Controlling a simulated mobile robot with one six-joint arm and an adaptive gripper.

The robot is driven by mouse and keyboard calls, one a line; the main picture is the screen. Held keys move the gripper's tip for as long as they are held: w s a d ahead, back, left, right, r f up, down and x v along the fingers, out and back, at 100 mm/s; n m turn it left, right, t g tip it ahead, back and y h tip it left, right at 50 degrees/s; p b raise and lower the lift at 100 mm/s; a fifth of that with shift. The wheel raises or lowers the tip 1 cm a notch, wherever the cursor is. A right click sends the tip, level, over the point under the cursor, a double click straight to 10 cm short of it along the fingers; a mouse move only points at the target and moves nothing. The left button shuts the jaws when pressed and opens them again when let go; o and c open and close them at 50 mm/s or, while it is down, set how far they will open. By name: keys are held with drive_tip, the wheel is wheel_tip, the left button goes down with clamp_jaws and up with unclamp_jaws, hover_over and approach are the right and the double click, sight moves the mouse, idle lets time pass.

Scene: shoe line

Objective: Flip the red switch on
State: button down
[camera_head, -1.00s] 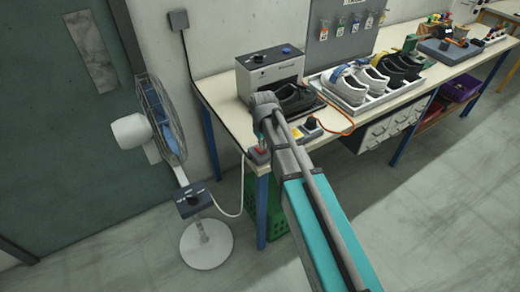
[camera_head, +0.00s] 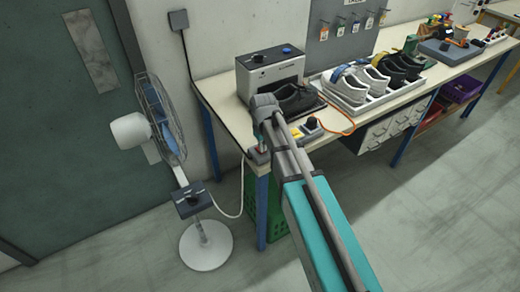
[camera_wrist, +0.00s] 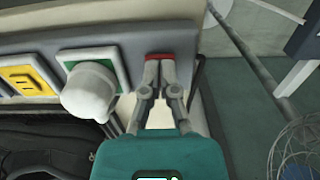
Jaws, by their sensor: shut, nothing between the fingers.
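The red switch (camera_wrist: 158,57) sits at the right end of a grey power strip (camera_wrist: 131,50) in the wrist view. My gripper (camera_wrist: 159,65) is shut and empty. Its fingertips are right at the red switch and cover most of it, so only a thin red edge shows. I cannot tell whether they touch it or how the switch is tilted. In the head view, my gripper (camera_head: 260,147) points down at the strip on the table's near left corner, largely hidden by my arm.
A white plug (camera_wrist: 88,92) stands in a green-framed socket beside the switch, with a yellow socket (camera_wrist: 27,80) further left. Dark shoes (camera_head: 295,98), a grey control box (camera_head: 270,70) and a shoe tray (camera_head: 345,98) are on the workbench. A fan (camera_head: 160,118) stands left of it.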

drive_tip(key=shift+f, duration=0.3)
drive_tip(key=shift+r, duration=0.1)
drive_tip(key=shift+r+p, duration=3.3)
drive_tip(key=shift+r, duration=0.15)
drive_tip(key=s+d+m, duration=0.3)
drive_tip(key=s+d, duration=0.3)
drive_tip(key=d, duration=0.3)
drive_tip(key=s+d+m, duration=0.3)
drive_tip(key=s+d, duration=0.4)
drive_tip(key=d, duration=0.3)
drive_tip(key=shift+s+d+m, duration=0.15)
drive_tip(key=shift+m, duration=0.25)
